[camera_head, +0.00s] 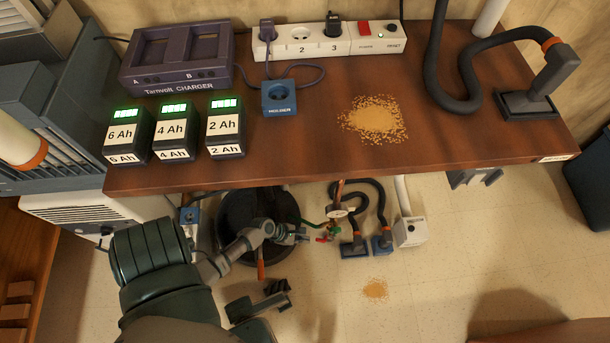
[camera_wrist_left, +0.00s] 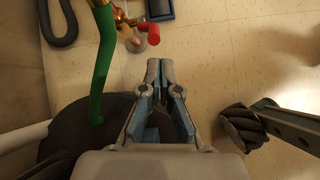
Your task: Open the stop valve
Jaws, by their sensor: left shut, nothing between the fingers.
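The stop valve has a red handle (camera_head: 322,239) on a brass pipe fitting, below the front edge of the workbench. In the left wrist view the red handle (camera_wrist_left: 148,27) and brass body (camera_wrist_left: 119,17) show at the top, with a green hose (camera_wrist_left: 105,65) running down from them. My left gripper (camera_head: 304,236) is under the bench, just left of the handle in the head view. In the left wrist view its fingertips (camera_wrist_left: 160,66) are together and empty, with a visible gap to the handle. My right gripper is not in view.
The wooden bench (camera_head: 310,160) overhangs the valve. A round gauge (camera_head: 337,211) sits just above the handle. A black round container (camera_head: 240,215) stands behind my left wrist. Dark hoses (camera_head: 375,205) and a white box (camera_head: 410,231) are to the right. Open floor lies further right.

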